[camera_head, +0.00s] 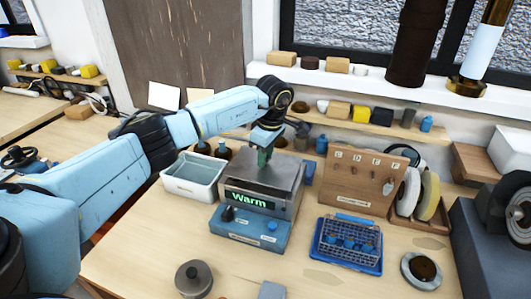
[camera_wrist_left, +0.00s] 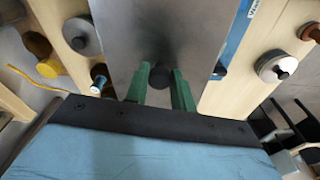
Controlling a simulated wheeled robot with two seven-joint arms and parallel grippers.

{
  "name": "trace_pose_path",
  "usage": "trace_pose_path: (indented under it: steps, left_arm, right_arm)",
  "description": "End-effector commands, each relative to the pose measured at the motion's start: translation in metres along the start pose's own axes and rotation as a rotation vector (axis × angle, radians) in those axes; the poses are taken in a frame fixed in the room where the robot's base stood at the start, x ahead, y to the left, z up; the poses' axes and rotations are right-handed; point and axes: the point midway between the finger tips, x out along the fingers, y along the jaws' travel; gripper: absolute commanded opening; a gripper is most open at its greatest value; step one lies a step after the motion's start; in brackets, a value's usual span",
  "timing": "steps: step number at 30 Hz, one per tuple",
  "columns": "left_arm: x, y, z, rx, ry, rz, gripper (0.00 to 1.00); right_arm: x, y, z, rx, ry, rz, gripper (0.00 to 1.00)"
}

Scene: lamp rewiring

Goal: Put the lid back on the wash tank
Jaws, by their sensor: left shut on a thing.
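The wash tank is a blue box (camera_head: 250,232) with a lit "Warm" display, in the middle of the bench. Its grey metal lid (camera_head: 285,172) is over the top of the tank, roughly lined up with it; I cannot tell whether it is fully seated. My left gripper (camera_head: 264,158) points down at the lid's middle. In the left wrist view, its green fingers (camera_wrist_left: 160,92) are shut on the lid's dark knob (camera_wrist_left: 159,74), and the lid (camera_wrist_left: 125,25) spreads beneath. My right gripper is not in view.
A white tray (camera_head: 194,186) stands just left of the tank. A wooden hook board (camera_head: 352,190) and a blue rack (camera_head: 345,258) are to its right. A grey round weight-like piece (camera_head: 194,278) is in front, and a ringed disc (camera_head: 421,270) at the front right. Shelves line the back.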

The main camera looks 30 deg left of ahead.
Motion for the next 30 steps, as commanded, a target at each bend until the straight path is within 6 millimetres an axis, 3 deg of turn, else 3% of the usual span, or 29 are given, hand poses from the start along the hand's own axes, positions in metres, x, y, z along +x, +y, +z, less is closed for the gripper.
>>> trace_pose_path:
  steps: [6,30]
  left_arm:
    - [0.014,0.000,0.002,-0.001,0.000,0.001,0.00]
    - [0.020,0.000,0.002,-0.001,0.000,0.001,0.00]
  right_arm:
    - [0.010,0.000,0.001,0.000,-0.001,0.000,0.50]
    - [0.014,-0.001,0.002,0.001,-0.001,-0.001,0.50]
